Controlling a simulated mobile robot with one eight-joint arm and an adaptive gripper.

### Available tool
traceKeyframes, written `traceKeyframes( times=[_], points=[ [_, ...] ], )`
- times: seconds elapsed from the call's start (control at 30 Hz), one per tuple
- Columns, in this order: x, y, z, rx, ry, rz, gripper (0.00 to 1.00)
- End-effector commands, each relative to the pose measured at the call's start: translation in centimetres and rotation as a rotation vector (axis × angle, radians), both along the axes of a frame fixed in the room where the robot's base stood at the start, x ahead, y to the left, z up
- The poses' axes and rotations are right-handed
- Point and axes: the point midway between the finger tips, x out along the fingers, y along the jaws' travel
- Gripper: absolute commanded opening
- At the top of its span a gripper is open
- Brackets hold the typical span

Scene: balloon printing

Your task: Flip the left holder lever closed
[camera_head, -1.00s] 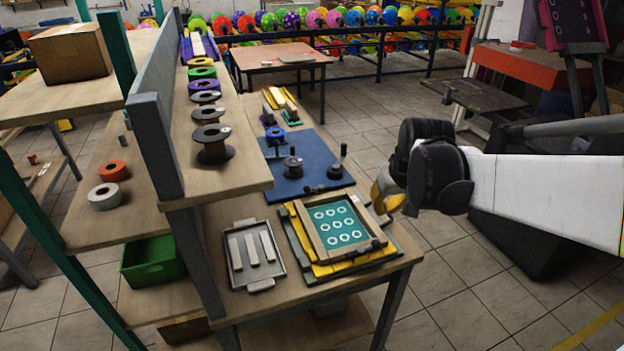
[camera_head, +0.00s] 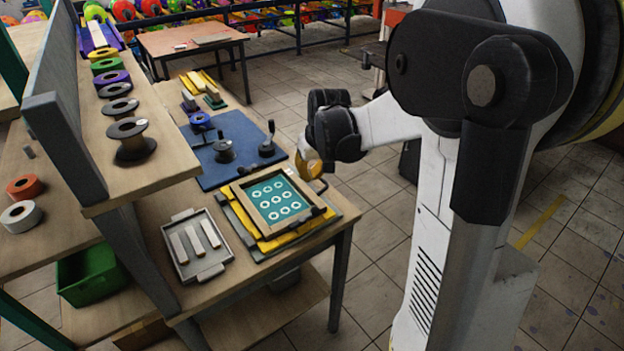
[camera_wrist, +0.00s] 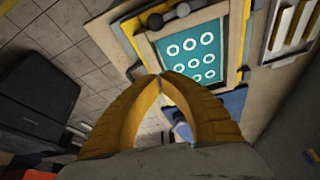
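A wooden-framed screen (camera_head: 235,189) with a teal sheet and white rings lies on a yellow base (camera_head: 285,240) on the table; it also shows in the wrist view (camera_wrist: 142,47). Small dark fittings sit at its far edge (camera_head: 246,171) and right corner (camera_head: 319,211). In the wrist view one dark fitting (camera_wrist: 155,20) stands at the frame's corner. I cannot tell which is the left holder lever, or its position. My gripper (camera_head: 314,168), with yellow fingers, is just right of the screen's far right corner. In the wrist view its fingertips (camera_wrist: 160,76) meet, with nothing visible between them.
A grey tray (camera_head: 196,245) with pale bars lies left of the screen. Behind is a blue mat (camera_head: 222,175) with a black spool-like piece (camera_head: 224,151) and a cranked handle (camera_head: 267,146). A shelf with spools (camera_head: 136,140) borders the left. Floor is open at right.

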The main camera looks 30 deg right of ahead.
Motion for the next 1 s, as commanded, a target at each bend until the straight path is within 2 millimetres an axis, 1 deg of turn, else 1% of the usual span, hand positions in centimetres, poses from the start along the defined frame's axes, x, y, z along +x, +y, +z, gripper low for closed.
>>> traceKeyframes(
  times=[0.03, 0.1, 0.33, 0.4, 0.43, 0.6, 0.73, 1.0],
  points=[
    [0.4, -0.1, -1.4, 0.000, 0.000, 0.000, 0.00],
    [1.0, -0.2, -2.9, 0.000, 0.000, 0.001, 0.00],
    [2.6, -0.4, -7.4, 0.000, 0.000, 0.001, 0.00],
    [1.0, -0.2, -7.3, 0.000, 0.000, -0.001, 0.00],
    [0.6, -0.1, -7.3, 0.000, 0.000, -0.001, 0.00],
    [-1.0, 0.2, -7.5, 0.000, 0.000, 0.000, 0.00],
    [-1.4, 0.2, -7.5, 0.000, 0.000, 0.000, 0.00],
    [-1.5, 0.2, -7.4, 0.000, 0.000, 0.000, 0.00]
  ],
)
